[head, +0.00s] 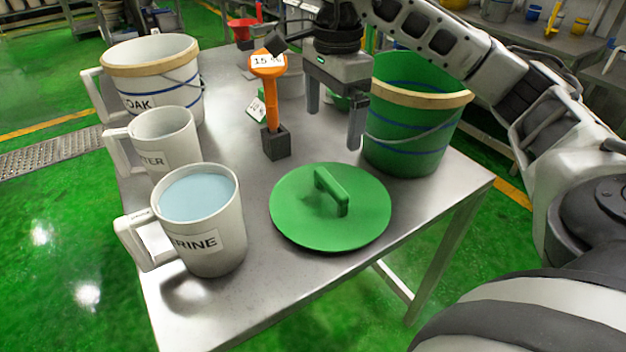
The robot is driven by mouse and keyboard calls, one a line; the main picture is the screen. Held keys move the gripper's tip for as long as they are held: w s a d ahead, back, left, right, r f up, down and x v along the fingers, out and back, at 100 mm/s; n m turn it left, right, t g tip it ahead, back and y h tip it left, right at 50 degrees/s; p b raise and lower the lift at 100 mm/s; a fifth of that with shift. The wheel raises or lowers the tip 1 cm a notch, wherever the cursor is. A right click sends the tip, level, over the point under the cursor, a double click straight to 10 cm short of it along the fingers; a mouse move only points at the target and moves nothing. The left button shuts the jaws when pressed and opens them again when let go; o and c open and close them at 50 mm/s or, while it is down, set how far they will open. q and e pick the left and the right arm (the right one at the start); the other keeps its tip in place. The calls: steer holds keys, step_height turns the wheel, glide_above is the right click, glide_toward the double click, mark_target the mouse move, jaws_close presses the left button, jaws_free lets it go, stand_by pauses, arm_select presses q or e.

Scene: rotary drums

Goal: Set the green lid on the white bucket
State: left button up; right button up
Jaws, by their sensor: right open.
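The green lid (300,225) lies flat near the front of the metal table, with its bar handle (331,192) on top. The white bucket (185,90) stands at the table's back left. It has a tan rim, a blue band and a label partly reading "OAK"; no lid is on it. My right gripper (335,112) is open and empty, pointing down. It is above and behind the lid, apart from its handle, and just left of the green bucket. My left gripper is not in view.
A green bucket (405,145) with a tan rim stands at the back right. Two white jugs stand at left, one (165,140) behind the other (215,245), which holds pale blue liquid. An orange thermometer-like tool (271,95) stands in a dark block (276,143) behind the lid.

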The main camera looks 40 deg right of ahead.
steer(key=b, duration=0.3)
glide_toward(331, 182)
steer(key=shift+s+f, duration=0.1)
step_height(331, 182, down, 4)
steer(key=shift+f, duration=3.35)
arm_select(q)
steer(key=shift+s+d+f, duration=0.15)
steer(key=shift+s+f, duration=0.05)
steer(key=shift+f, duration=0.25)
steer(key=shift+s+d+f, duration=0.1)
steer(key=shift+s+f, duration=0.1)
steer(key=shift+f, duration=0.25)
arm_select(e)
steer(key=c, duration=0.7)
